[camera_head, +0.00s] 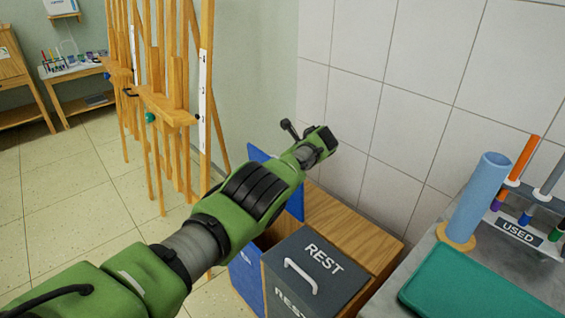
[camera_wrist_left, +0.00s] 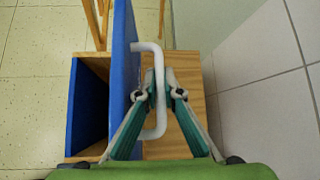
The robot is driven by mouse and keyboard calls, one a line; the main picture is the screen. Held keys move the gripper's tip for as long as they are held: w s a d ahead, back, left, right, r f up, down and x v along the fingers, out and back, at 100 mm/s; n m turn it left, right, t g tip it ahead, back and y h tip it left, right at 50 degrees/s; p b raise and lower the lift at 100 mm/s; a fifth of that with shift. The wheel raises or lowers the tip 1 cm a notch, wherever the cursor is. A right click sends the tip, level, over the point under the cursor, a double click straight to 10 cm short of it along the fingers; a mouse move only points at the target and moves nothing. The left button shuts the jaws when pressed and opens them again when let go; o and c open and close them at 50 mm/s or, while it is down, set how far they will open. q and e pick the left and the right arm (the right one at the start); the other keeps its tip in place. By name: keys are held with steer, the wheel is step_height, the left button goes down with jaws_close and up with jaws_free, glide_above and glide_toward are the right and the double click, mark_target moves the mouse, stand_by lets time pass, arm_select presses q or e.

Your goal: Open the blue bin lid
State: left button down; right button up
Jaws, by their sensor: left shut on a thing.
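The blue lid (camera_head: 296,206) stands raised, roughly upright, above the blue bin (camera_head: 246,283). In the left wrist view the lid (camera_wrist_left: 122,60) shows nearly edge-on, with the bin's open inside (camera_wrist_left: 90,108) to its left. My left gripper (camera_wrist_left: 162,88) is shut on the lid's white handle (camera_wrist_left: 150,46), with a finger on each side of it. In the head view my left arm crosses from the lower left and covers much of the lid; the fingers and handle are hidden there. My right gripper is in neither view.
A dark grey REST lid (camera_head: 318,262) with a white handle lies shut beside the blue bin. A wooden top (camera_head: 345,232) and tiled wall (camera_head: 400,100) are behind. Wooden easels (camera_head: 170,100) stand left. A table with a green tray (camera_head: 465,285) and blue tube (camera_head: 480,198) is right.

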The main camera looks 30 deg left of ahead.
arm_select(q)
steer(key=shift+w+d+r+t, duration=0.3)
steer(key=shift+w+d, duration=0.25)
steer(key=c, duration=2.4)
jaws_free()
steer(key=shift+c, duration=0.2)
steer(key=shift+w+f, duration=0.1)
steer(key=shift+f, duration=0.25)
